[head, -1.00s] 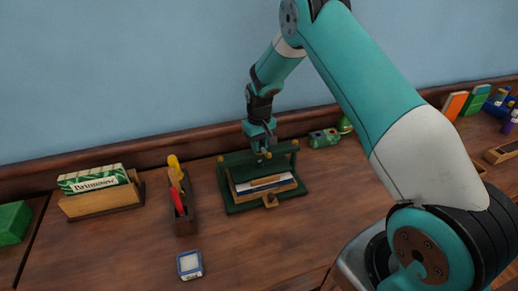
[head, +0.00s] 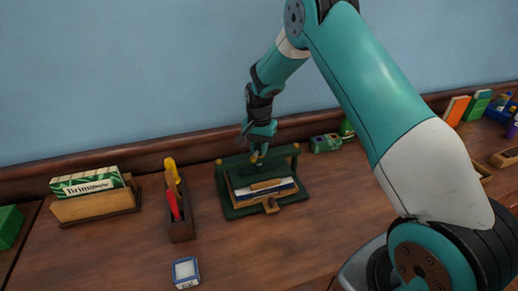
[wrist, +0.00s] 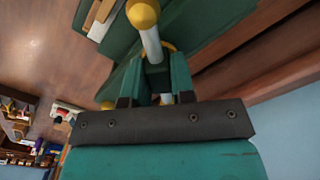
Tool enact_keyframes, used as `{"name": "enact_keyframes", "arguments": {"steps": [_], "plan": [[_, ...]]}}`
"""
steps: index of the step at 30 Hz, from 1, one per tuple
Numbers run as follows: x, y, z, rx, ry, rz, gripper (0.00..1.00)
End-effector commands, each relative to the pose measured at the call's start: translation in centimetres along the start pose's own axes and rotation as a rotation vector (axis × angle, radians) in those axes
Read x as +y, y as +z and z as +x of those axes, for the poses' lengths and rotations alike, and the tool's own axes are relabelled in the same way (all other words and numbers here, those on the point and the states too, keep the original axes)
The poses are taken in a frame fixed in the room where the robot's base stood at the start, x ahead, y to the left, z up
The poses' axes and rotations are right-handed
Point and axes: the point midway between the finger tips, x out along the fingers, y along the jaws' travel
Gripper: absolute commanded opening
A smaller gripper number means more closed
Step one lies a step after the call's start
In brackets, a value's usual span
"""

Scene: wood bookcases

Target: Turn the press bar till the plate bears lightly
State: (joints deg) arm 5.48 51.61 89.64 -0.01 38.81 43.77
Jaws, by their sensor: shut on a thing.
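The small green press (head: 236,213) stands on the desk below my gripper (head: 257,152). A pale stack with a wooden piece (head: 268,184) lies inside it, under the dark plate (head: 252,171). The press bar shows in the wrist view as a pale metal rod (wrist: 152,46) with a yellow ball end. My gripper (wrist: 156,80) is shut on the bar at the top of the press. The gripper hides much of the screw, and I cannot tell whether the plate touches the stack.
A holder with red and yellow-handled tools (head: 180,228) stands left of the press. A wooden box with green-and-white packets (head: 98,207) is farther left. A small blue-and-white box (head: 186,272) lies in front. A green object (head: 325,143) sits behind right.

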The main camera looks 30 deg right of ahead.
Motion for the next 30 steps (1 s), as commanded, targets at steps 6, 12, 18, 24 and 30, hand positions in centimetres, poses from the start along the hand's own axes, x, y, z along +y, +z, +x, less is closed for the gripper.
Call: {"name": "enact_keyframes", "arguments": {"steps": [6,12,18,24,30], "plan": [[-0.06,-0.11,-0.12,0.004,-0.003,0.096,0.0],[-0.07,-0.12,-0.16,0.004,-0.003,0.136,0.0],[-0.08,-0.13,-0.18,0.004,-0.003,0.146,0.0],[-0.08,-0.14,-0.19,0.005,-0.004,0.145,0.0],[-0.06,-0.1,-0.14,0.003,-0.003,0.144,0.49]]}}
